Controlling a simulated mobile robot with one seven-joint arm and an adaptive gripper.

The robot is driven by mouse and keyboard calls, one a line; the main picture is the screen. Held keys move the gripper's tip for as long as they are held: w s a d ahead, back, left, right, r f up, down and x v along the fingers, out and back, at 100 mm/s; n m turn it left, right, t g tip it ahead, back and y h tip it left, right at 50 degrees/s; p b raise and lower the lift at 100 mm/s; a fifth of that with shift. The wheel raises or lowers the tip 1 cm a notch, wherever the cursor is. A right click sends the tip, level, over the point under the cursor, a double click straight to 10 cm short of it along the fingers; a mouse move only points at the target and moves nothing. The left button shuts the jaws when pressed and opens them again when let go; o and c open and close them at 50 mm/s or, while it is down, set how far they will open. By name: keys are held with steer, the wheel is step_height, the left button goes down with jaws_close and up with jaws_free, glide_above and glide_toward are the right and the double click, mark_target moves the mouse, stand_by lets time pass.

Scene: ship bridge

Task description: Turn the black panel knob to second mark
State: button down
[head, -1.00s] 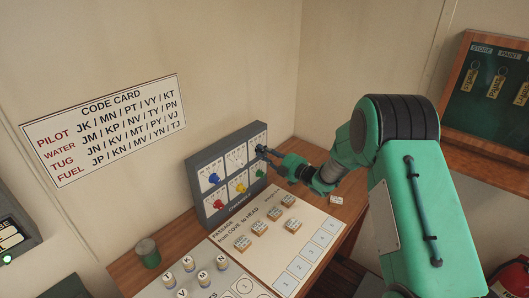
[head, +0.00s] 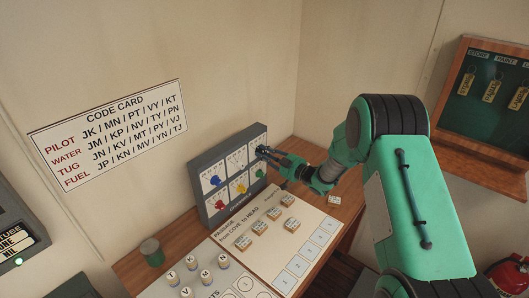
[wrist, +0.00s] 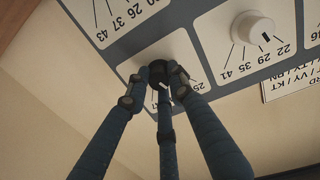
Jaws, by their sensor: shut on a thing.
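The grey panel (head: 199,187) stands upright against the back wall on the wooden desk, with white dial plates and coloured knobs. The black knob (wrist: 158,74) sits on a dial plate at its upper right corner in the head view, mostly covered there by my gripper (head: 264,152). In the wrist view, the dark fingers of my gripper (wrist: 163,82) are closed around the black knob. A small white line shows beside the fingers. The fingers hide most of this dial's marks; part of a number shows at each side.
A white knob (wrist: 252,29) with its own numbered dial is beside the black one. Blue (head: 215,180), red (head: 220,204), yellow (head: 241,188) and green (head: 259,173) knobs are close by. Lettered pegs (head: 206,274) and small wooden blocks (head: 260,227) stand on the desk boards.

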steer(key=shift+f, duration=0.15)
steer(key=c, duration=1.5)
jaws_free()
steer(key=v, duration=1.2)
